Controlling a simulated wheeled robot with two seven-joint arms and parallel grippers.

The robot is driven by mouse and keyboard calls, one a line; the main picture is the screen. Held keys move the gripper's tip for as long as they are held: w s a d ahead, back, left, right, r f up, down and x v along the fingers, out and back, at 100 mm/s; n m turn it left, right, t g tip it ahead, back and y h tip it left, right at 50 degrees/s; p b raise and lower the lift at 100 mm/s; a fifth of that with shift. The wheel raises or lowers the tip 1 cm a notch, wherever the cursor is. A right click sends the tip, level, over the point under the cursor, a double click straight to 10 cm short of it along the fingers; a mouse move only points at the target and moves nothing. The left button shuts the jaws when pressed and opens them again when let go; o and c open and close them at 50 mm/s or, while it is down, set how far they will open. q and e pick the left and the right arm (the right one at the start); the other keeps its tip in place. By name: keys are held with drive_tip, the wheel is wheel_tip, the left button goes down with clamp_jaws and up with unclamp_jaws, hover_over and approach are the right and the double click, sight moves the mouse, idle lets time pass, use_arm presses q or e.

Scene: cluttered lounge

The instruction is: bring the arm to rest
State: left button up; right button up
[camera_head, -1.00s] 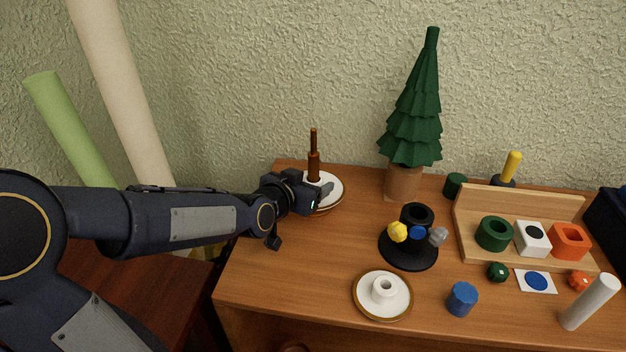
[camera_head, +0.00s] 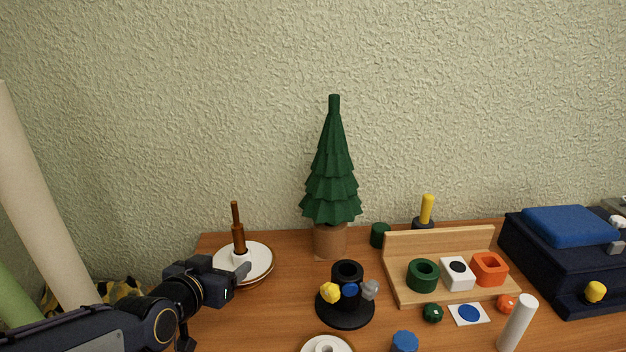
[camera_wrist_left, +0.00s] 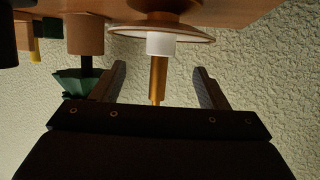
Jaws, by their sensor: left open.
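My left gripper (camera_head: 238,276) is open just in front of a brown candle (camera_head: 236,222). The candle stands upright in a white holder (camera_head: 241,258) on a white plate with a brown rim (camera_head: 262,263). In the left wrist view, which is upside down, the candle (camera_wrist_left: 158,82) shows between the two spread fingers (camera_wrist_left: 162,75), with a gap on each side. The white holder (camera_wrist_left: 160,44) shows beyond the fingertips. I see no contact with the candle. My right gripper is not in view.
A green toy tree (camera_head: 332,170) stands right of the plate. A black stand with coloured knobs (camera_head: 345,312), a wooden rack (camera_head: 440,245), a white cylinder (camera_head: 517,323) and a dark blue box (camera_head: 560,262) fill the table further right. Pale rolls (camera_head: 40,210) lean at the left.

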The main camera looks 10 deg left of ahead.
use_arm(q)
drive_tip(key=s+d+r+n+g+h+p, duration=0.1)
drive_tip(key=s+d+r+g+p, duration=0.1)
drive_tip(key=s+p, duration=0.3)
drive_tip(key=s+d+r+g+h+p, duration=0.1)
drive_tip(key=s+r+g+p, duration=0.2)
drive_tip(key=s+p, duration=0.3)
drive_tip(key=s+d+r+n+g+p, duration=0.1)
drive_tip(key=s+d+r+g+p, duration=0.1)
drive_tip(key=s, duration=0.9)
wheel_tip(320, 180, up, 3)
drive_tip(key=g+p, duration=0.1)
drive_tip(key=p, duration=0.2)
drive_tip(key=shift+d+n+h, duration=0.3)
drive_tip(key=shift+h, duration=0.1)
